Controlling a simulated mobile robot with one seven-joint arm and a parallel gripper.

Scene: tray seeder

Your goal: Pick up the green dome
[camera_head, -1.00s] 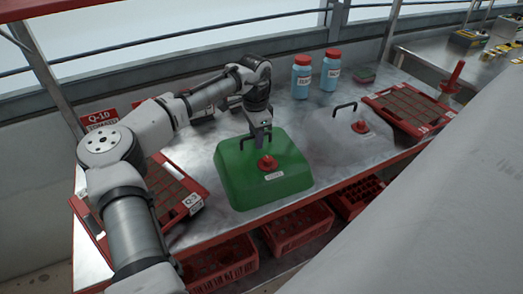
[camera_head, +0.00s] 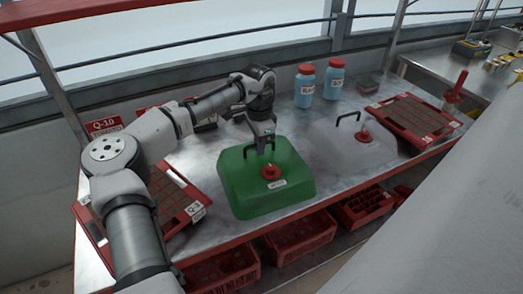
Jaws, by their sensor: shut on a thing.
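The green dome (camera_head: 262,192) is a boxy green cover with sloped sides, a red knob, a small white label and a dark handle on top. It sits on the metal bench (camera_head: 225,232) in the middle of the view. My gripper (camera_head: 264,148) points down at the dome's top and is shut on its dark handle, which is partly hidden by the fingers. The dome looks level, and I cannot tell any gap between it and the bench.
A clear dome (camera_head: 345,142) with a dark handle and red knob stands to the right. Red seed trays lie at left (camera_head: 168,214) and right (camera_head: 412,122). Two blue bottles with red caps (camera_head: 305,85) stand behind. Red crates (camera_head: 300,237) sit below the bench.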

